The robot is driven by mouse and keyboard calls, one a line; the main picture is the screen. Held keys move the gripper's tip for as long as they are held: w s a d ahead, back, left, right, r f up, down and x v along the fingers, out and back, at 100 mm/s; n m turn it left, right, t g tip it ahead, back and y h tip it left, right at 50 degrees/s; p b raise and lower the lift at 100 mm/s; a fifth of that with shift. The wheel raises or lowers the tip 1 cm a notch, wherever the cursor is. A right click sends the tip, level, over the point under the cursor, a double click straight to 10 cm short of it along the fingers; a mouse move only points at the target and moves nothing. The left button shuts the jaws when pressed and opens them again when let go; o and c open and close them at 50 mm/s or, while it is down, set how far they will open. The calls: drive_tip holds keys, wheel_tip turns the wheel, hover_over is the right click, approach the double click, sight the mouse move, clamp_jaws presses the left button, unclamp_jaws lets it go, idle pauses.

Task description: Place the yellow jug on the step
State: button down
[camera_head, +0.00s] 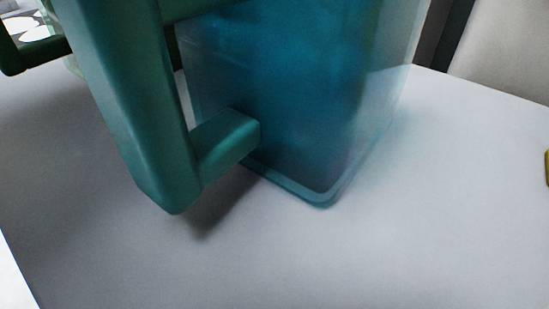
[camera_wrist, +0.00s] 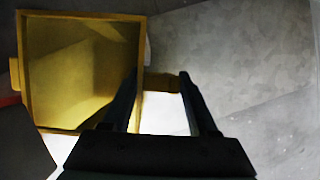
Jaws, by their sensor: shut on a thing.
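The yellow jug (camera_wrist: 80,75) is seen from above at the left of the wrist view, with a square open top and a hollow inside. My gripper (camera_wrist: 158,78) has its two dark fingers on either side of the jug's yellow handle (camera_wrist: 162,83) and is shut on it. Part of the handle is hidden by the fingers. In the head view my gripper does not show. A small yellow piece (camera_head: 547,168) shows at its right edge, too cut off to identify. I cannot pick out the step for sure in either view.
A large teal see-through jug (camera_head: 300,90) with a thick handle (camera_head: 135,110) stands on a pale tabletop (camera_head: 400,250) in the head view and blocks much of it. A dark green part (camera_head: 25,55) shows at top left.

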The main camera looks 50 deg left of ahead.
drive_tip(key=shift+c, duration=0.9)
unclamp_jaws()
drive_tip(key=p+v, duration=0.8)
drive_tip(key=v, duration=0.4)
